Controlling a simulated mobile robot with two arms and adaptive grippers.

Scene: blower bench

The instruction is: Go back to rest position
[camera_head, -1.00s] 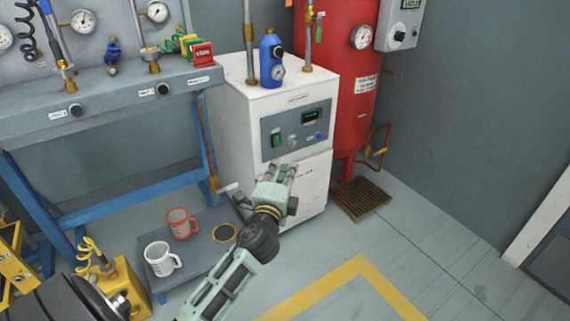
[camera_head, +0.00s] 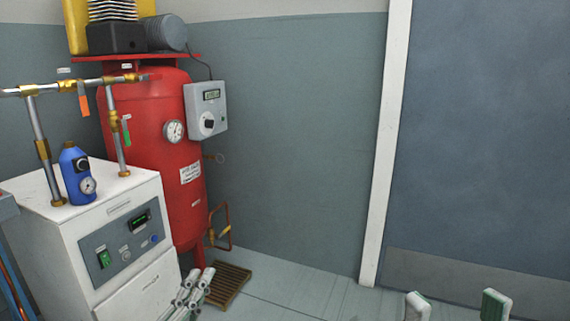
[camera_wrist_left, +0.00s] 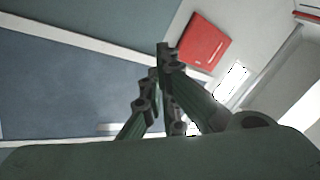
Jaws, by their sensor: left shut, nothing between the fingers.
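My left gripper (camera_head: 203,276) shows at the bottom left of the head view, its pale fingers together in front of the white cabinet's right edge. It is shut and empty. In the left wrist view the dark fingers (camera_wrist_left: 166,48) come together at the tips with nothing between them. Two pale green fingertips of my right gripper (camera_head: 456,304) stand well apart at the bottom right of the head view. The rest of the right gripper is below the picture edge.
A white cabinet (camera_head: 148,268) with a blue bottle (camera_head: 76,176) on it stands at left. A red tank (camera_head: 150,135), a floor grate (camera_head: 230,286) and a large blue-grey door (camera_head: 485,130) are beyond. A red panel (camera_wrist_left: 200,41) shows in the left wrist view. Floor before the door is clear.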

